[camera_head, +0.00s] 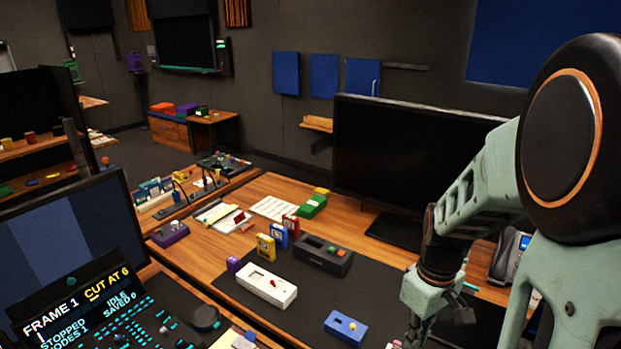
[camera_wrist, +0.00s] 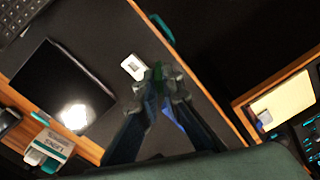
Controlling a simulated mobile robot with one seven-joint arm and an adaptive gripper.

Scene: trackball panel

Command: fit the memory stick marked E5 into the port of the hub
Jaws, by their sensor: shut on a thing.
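My gripper (camera_wrist: 160,82) shows in the wrist view with its fingertips close together around a small dark green piece (camera_wrist: 158,75). I cannot read a mark on this piece, so I cannot tell whether it is the E5 stick. A small white block with a grey face (camera_wrist: 133,67) lies just left of the fingertips; whether they touch is unclear. In the head view the lower arm end is at the lower right and its fingertips are hard to make out. Possible hubs are a white box with a red button (camera_head: 267,286) and a dark box (camera_head: 323,256); no port is clear.
Yellow (camera_head: 265,247), blue (camera_head: 280,236) and red (camera_head: 291,226) upright pieces stand behind the white box. A large monitor (camera_head: 405,150) stands at the back. The mat's middle is mostly free.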

